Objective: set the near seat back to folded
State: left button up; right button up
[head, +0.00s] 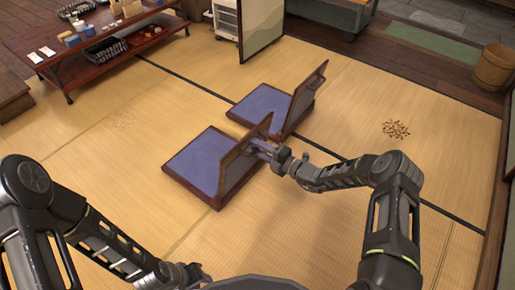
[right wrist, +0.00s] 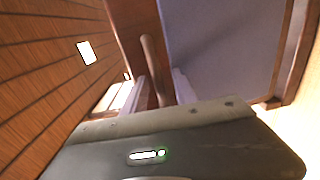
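The near seat (head: 190,163) is a low wooden floor seat with a blue-purple cushion, lying on the tatami mid-frame. Its wooden back (head: 240,165) stands raised and tilted along the seat's right side. My right gripper (head: 262,148) is at the back's outer side, near its upper part. In the right wrist view, a rounded wooden bar (right wrist: 152,65) on the back lies between the two fingers (right wrist: 160,92); whether they press on it is unclear. My left gripper (head: 190,272) is low in the head view, away from the seat, its fingers hard to make out.
A second seat (head: 258,105) with a raised back stands just behind the near seat. A low table (head: 95,55) with dishes is at upper left. A scatter of small brown bits (head: 395,129) lies at right, and a wooden bucket (head: 493,68) stands far right. Tatami left of the seat is clear.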

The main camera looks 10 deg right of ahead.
jog(key=shift+c, duration=0.2)
grip_shut()
dwell(1.1)
